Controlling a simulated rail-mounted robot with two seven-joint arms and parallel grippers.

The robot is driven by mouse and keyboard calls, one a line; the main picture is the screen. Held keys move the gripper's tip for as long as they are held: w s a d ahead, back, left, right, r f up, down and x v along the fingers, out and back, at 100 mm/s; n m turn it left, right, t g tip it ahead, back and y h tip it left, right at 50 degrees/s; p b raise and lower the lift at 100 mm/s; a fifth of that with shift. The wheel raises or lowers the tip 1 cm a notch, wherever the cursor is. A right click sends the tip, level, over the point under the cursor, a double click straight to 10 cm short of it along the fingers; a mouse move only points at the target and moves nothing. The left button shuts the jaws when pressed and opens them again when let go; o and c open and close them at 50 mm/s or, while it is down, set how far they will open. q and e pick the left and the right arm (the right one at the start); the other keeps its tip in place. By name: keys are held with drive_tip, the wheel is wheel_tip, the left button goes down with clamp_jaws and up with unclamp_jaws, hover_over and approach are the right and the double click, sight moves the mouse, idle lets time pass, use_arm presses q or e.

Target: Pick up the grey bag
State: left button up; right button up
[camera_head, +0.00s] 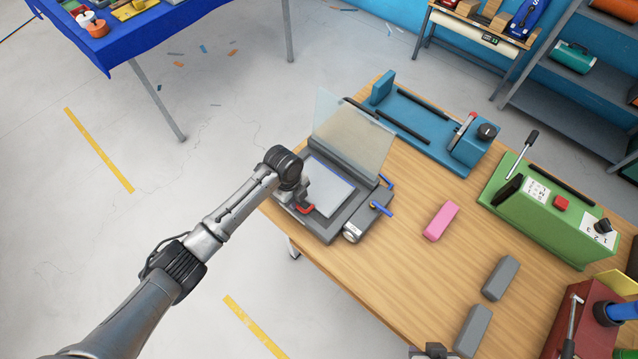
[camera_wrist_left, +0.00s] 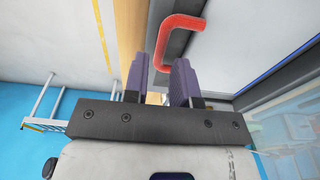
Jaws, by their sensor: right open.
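Two grey oblong pieces lie on the wooden table at the lower right of the head view. One grey piece (camera_head: 500,278) lies further back, the other grey piece (camera_head: 473,331) nearer; I cannot tell which is the grey bag. My right gripper (camera_head: 433,351) shows only in part at the bottom edge, just left of the nearer piece; it is open. My left gripper (camera_head: 302,203) is at the grey press machine (camera_head: 327,229), by its red handle (camera_head: 306,210). In the left wrist view its fingers (camera_wrist_left: 160,75) are apart, with the red handle (camera_wrist_left: 180,35) just beyond the tips.
A pink block (camera_head: 441,221) lies mid-table (camera_head: 400,270). A blue machine (camera_head: 420,125), a green machine (camera_head: 545,215) and a red machine (camera_head: 590,325) stand along the back and right. A clear panel (camera_head: 350,140) stands up from the grey machine.

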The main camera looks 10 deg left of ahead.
use_arm(q)
drive_tip(key=shift+d+f, duration=0.2)
drive_tip(key=shift+f, duration=1.75)
drive_tip(key=shift+c, duration=0.5)
clamp_jaws()
